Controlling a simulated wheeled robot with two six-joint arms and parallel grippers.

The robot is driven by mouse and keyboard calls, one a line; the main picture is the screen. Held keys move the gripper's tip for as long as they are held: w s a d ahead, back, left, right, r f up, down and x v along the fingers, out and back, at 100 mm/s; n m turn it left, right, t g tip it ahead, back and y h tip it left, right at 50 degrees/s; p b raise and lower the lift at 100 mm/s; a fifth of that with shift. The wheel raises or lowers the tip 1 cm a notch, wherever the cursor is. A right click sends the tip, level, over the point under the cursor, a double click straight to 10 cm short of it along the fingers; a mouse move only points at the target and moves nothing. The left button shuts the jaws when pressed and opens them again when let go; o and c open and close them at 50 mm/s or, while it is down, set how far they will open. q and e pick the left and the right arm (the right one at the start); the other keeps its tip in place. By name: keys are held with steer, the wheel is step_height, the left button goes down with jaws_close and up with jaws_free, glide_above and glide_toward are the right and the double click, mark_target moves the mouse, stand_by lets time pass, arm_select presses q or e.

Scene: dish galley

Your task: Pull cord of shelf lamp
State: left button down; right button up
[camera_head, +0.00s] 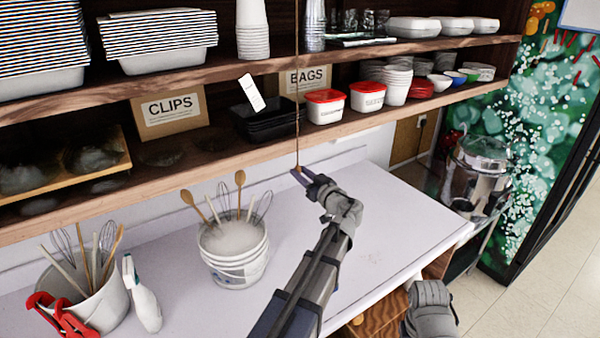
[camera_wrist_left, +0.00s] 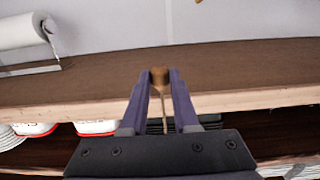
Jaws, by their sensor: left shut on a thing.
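The lamp's pull cord (camera_head: 297,90) is a thin brown line hanging from above the picture, in front of the shelves. It ends in a small wooden knob, which shows in the left wrist view (camera_wrist_left: 160,77). My left gripper (camera_head: 301,174) is shut on the knob, just below the lower shelf's front edge; in the wrist view its two purple fingers (camera_wrist_left: 160,90) stand on either side of it. The lamp itself is not in view. A grey part of my right arm shows at the lower right, without visible fingers.
The lower shelf (camera_head: 215,155) with boxes and red-lidded tubs (camera_head: 326,106) runs close behind the gripper. On the white counter (camera_head: 385,235) stand a white bucket (camera_head: 235,262) with utensils, another utensil bucket (camera_head: 105,300) and a spray bottle (camera_head: 145,300). The counter's right part is clear.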

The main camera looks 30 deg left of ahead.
arm_select(q)
steer(key=shift+f+b, duration=0.3)
steer(key=shift+f, duration=0.15)
steer(key=shift+r+p, duration=0.6)
steer(key=shift+p, duration=0.05)
steer(key=shift+c, duration=2)
jaws_free()
